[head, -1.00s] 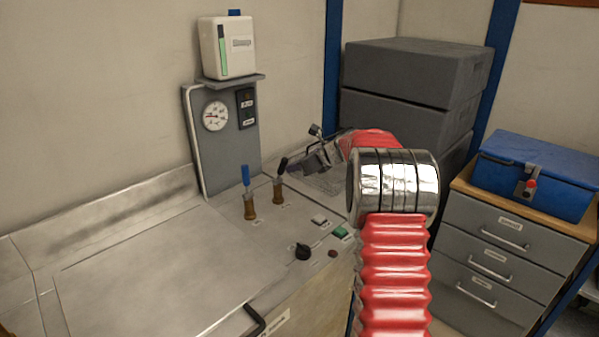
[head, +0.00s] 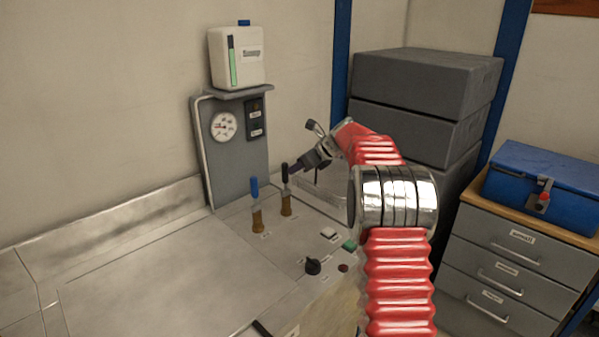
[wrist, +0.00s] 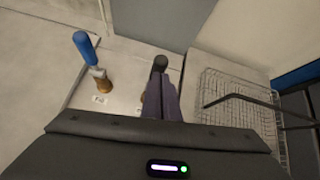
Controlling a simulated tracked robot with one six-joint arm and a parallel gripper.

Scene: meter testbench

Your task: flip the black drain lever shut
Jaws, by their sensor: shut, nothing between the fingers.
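The black drain lever (head: 285,173) stands about upright on its brass valve (head: 286,205) on the bench top. In the wrist view the black lever (wrist: 159,64) shows just beyond my fingertips. My gripper (head: 293,171) is shut and empty, with its tips right beside the lever's handle on its right; I cannot tell whether they touch it. In the wrist view my closed fingers (wrist: 162,92) hide most of the valve below the lever.
A blue lever (head: 254,187) stands upright on a second brass valve to the left. The gauge panel (head: 233,160) rises behind. A wire basket (wrist: 235,95) lies to the right. A black knob (head: 312,266) and push buttons sit in front.

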